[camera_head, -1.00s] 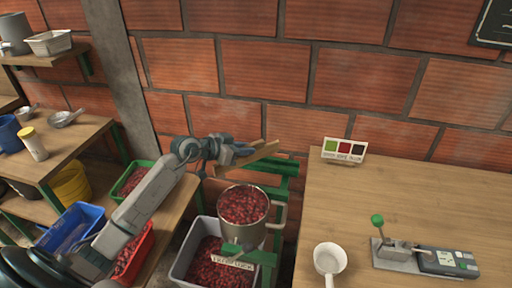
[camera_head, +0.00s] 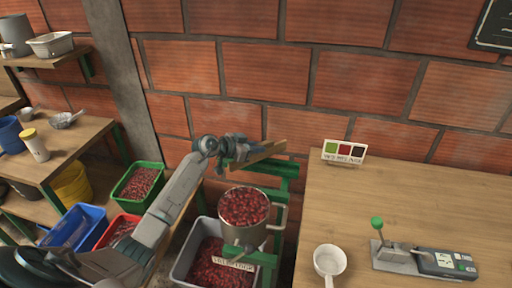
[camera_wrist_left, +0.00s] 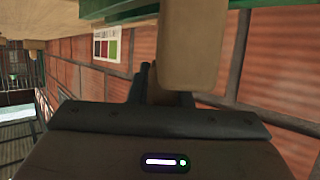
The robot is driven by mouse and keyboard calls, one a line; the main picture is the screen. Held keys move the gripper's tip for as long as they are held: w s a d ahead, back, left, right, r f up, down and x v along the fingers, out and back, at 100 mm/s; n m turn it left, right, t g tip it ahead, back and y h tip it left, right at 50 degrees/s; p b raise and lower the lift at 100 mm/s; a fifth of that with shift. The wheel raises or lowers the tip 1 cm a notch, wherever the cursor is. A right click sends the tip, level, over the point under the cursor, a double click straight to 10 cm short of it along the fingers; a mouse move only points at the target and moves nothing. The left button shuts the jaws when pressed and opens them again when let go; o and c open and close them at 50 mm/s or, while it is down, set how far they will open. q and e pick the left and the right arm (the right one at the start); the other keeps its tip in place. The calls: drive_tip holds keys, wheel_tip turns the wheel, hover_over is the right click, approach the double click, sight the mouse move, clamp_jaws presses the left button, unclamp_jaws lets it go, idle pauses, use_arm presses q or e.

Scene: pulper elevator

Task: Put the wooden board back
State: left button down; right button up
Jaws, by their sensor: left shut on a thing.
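The wooden board (camera_head: 262,152) is a light strip of wood at the green metal frame (camera_head: 286,171), above and behind the metal pot (camera_head: 243,210) of red cherries. My left gripper (camera_head: 240,152) is shut on the board's left end. In the left wrist view the board (camera_wrist_left: 188,50) runs up from between the fingers of my gripper (camera_wrist_left: 165,88), under a green bar (camera_wrist_left: 200,8). I cannot tell whether the board touches the frame. My right gripper is not in view.
A grey bin (camera_head: 183,266) of cherries stands below the pot. Green (camera_head: 120,194), red (camera_head: 108,238) and blue (camera_head: 66,236) crates lie left, near my left arm. The table (camera_head: 410,190) at right holds a white scoop (camera_head: 329,261), a device and a colour card. A brick wall stands behind.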

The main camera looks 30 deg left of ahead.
use_arm(q)
drive_tip(key=shift+f, duration=0.15)
drive_tip(key=c, duration=1.3)
unclamp_jaws()
drive_tip(key=shift+f, duration=0.1)
drive_tip(key=shift+s+a+r, duration=0.1)
drive_tip(key=shift+s+r, duration=0.05)
drive_tip(key=shift+r, duration=0.2)
drive_tip(key=b+v, duration=0.1)
drive_tip(key=v, duration=1)
drive_tip(key=shift+s+a+r, duration=0.1)
drive_tip(key=shift+s+r, duration=0.05)
drive_tip(key=shift+s, duration=0.2)
